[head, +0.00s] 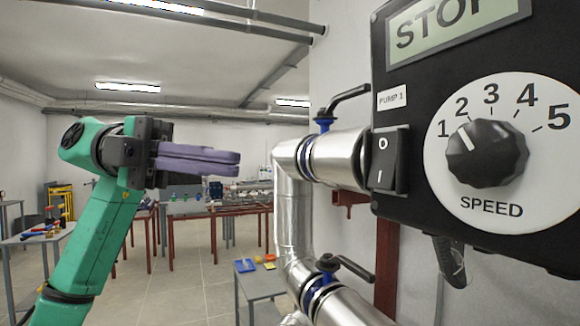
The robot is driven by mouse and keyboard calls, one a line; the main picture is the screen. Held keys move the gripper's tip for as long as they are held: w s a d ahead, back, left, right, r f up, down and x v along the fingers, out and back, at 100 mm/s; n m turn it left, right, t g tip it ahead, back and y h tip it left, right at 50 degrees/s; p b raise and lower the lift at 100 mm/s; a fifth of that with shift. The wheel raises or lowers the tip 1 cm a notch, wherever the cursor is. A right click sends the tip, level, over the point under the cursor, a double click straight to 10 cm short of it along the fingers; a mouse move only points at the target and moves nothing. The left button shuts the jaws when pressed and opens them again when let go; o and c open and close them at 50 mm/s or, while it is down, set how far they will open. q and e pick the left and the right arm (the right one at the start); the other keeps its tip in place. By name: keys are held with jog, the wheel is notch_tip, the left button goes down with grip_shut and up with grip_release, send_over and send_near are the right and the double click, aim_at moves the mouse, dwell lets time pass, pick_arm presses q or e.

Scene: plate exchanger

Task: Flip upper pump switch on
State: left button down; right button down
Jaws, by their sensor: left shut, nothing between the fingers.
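The upper pump switch (388,160) is a black rocker marked O at its top and I at its bottom, under a "PUMP 1" label (391,98). It sits on the left side of a black control box (405,215) at the right of the head view. I cannot tell for sure which way the rocker is tipped. My left gripper (238,164) is shut and empty, its purple-grey fingers pointing right. It is left of the switch and apart from it, at about the same height in the picture. My right gripper is not in view.
A speed knob (487,153) on a white dial and a STOP display (450,25) are on the box. Silver insulated pipes (293,215) with blue valves and black handles (350,93) stand between gripper and box. Tables (190,210) stand behind.

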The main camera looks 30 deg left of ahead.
pick_arm(q)
send_near(389, 183)
jog(key=s+d, duration=0.3)
jog(key=w+d+p, duration=0.2)
jog(key=w, duration=0.1)
jog(key=shift+d+f, duration=0.1)
jog(key=shift+d, duration=0.1)
jog(key=shift+w+d+f, duration=0.15)
jog(key=shift+w, duration=0.15)
jog(key=shift+s, duration=0.1)
